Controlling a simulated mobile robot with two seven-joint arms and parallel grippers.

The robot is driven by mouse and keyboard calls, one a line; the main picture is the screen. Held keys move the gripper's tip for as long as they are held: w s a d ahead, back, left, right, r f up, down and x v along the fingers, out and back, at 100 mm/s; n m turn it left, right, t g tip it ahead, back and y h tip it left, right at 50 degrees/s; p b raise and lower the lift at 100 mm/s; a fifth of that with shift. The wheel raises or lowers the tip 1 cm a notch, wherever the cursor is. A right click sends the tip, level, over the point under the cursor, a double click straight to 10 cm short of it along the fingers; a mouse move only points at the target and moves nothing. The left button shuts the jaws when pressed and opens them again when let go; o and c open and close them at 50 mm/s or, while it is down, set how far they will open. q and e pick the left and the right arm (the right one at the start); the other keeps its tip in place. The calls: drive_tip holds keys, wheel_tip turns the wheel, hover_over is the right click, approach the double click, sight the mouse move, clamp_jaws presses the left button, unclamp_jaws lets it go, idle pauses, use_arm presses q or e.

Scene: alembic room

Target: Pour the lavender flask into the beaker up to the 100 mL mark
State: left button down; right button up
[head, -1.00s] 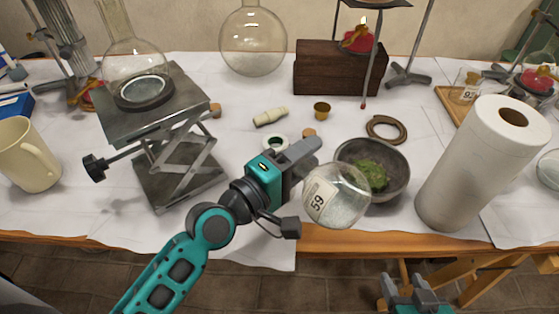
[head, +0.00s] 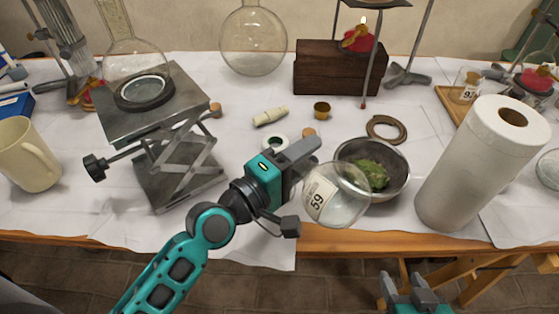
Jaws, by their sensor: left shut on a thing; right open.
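My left gripper (head: 300,165) is shut on a round clear glass flask (head: 345,198) with a white label reading 59. The flask is tilted over the table's front edge, in front of the grey bowl, and overlaps it in the picture. Its neck is hidden by the gripper. No lavender colour shows in it, and I cannot tell whether it holds liquid. I cannot make out a beaker with a 100 mL mark. My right gripper (head: 408,284) is open and empty, low in front of the table.
The grey bowl (head: 398,160) holds green matter. A paper roll (head: 480,165) stands right of it. A lab jack (head: 150,110) bearing a round flask (head: 135,60) and a cream mug (head: 25,155) are at left.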

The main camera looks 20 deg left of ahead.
use_arm(q)
drive_tip(key=shift+r, duration=0.1)
idle(0.5)
drive_tip(key=shift+n, duration=0.3)
idle(0.6)
drive_tip(key=shift+w+r+n+p, duration=0.1)
drive_tip(key=shift+n+p, duration=0.2)
drive_tip(key=shift+p, duration=0.1)
idle(0.9)
idle(0.5)
drive_tip(key=shift+a+n, duration=0.1)
drive_tip(key=shift+n, duration=0.2)
idle(0.9)
